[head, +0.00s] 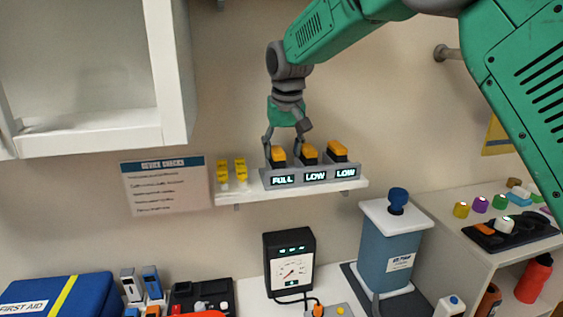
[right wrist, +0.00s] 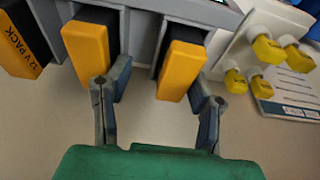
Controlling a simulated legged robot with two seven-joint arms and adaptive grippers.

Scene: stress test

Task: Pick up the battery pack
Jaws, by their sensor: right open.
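Three orange-and-black battery packs stand in a grey charger (head: 312,175) on a white wall shelf. Its displays read FULL, LOW and LOW from left to right. My right gripper (head: 284,147) is open over the FULL pack (head: 277,154), one finger on each side. In the right wrist view the fingers (right wrist: 158,105) straddle the orange end of that pack (right wrist: 181,70); I cannot tell whether they touch it. The middle pack (head: 309,151) and the right pack (head: 337,150) stand beside it. My left gripper is not in view.
Yellow-capped items (head: 232,171) stand left of the charger on the shelf (head: 235,194). A paper notice (head: 163,184) hangs on the wall. Below are a black gauge box (head: 289,262), a blue container (head: 388,250) and a blue first-aid bag (head: 60,297). A white cabinet hangs upper left.

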